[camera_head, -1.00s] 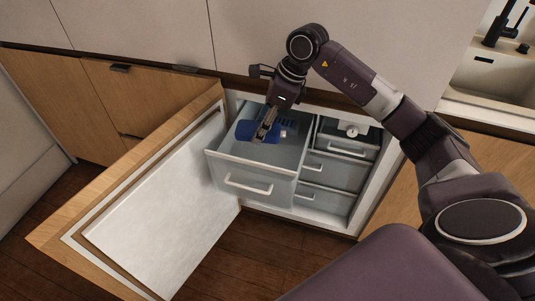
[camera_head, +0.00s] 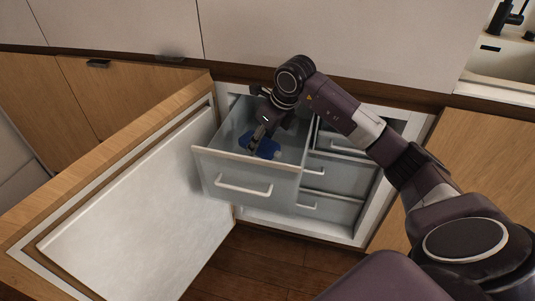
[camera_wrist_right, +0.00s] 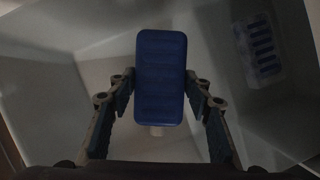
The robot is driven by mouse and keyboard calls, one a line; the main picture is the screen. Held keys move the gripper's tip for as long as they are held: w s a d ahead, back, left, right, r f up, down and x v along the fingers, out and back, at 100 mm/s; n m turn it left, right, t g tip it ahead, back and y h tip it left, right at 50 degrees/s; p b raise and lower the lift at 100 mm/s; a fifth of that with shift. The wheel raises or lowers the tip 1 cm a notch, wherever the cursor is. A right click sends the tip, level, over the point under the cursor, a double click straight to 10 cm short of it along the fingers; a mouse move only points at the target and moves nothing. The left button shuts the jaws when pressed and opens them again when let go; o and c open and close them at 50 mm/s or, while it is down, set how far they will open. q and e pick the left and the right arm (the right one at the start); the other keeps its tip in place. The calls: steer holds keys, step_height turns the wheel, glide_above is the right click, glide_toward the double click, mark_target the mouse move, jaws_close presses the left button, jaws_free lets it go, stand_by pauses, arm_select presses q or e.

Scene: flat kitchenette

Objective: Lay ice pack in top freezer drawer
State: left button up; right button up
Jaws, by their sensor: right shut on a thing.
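A blue ribbed ice pack (camera_head: 268,148) is inside the open top freezer drawer (camera_head: 245,172), low between its walls. In the right wrist view, the ice pack (camera_wrist_right: 160,75) lies lengthwise between the two fingers of my right gripper (camera_wrist_right: 160,88), with a pale nub at its near end. In the head view, my right gripper (camera_head: 258,142) reaches down into the drawer and is shut on the ice pack. The gripper partly covers the pack there. Whether the pack touches the drawer floor is unclear. My left gripper is not in view.
The freezer door (camera_head: 130,220) stands open on the left. Several smaller drawers (camera_head: 335,174) are at the right.

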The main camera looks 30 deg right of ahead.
step_height(320, 180, down, 6)
steer(key=shift+r+b, duration=0.1)
steer(key=shift+b, duration=0.2)
steer(key=w+d, duration=0.2)
steer(key=d, duration=0.1)
steer(key=shift+d, duration=0.2)
steer(key=shift+f+b, duration=0.35)
steer(key=shift+f, duration=0.3)
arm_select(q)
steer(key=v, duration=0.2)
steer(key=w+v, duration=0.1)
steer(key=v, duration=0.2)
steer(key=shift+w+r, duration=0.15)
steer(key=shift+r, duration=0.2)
arm_select(e)
steer(key=shift+f, duration=0.1)
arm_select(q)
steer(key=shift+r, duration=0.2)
arm_select(e)
steer(key=o, duration=1.7)
arm_select(q)
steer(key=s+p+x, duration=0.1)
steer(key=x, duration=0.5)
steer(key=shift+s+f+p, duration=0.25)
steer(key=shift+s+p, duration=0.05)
steer(key=shift+p, duration=0.05)
arm_select(e)
steer(key=v, duration=1.2)
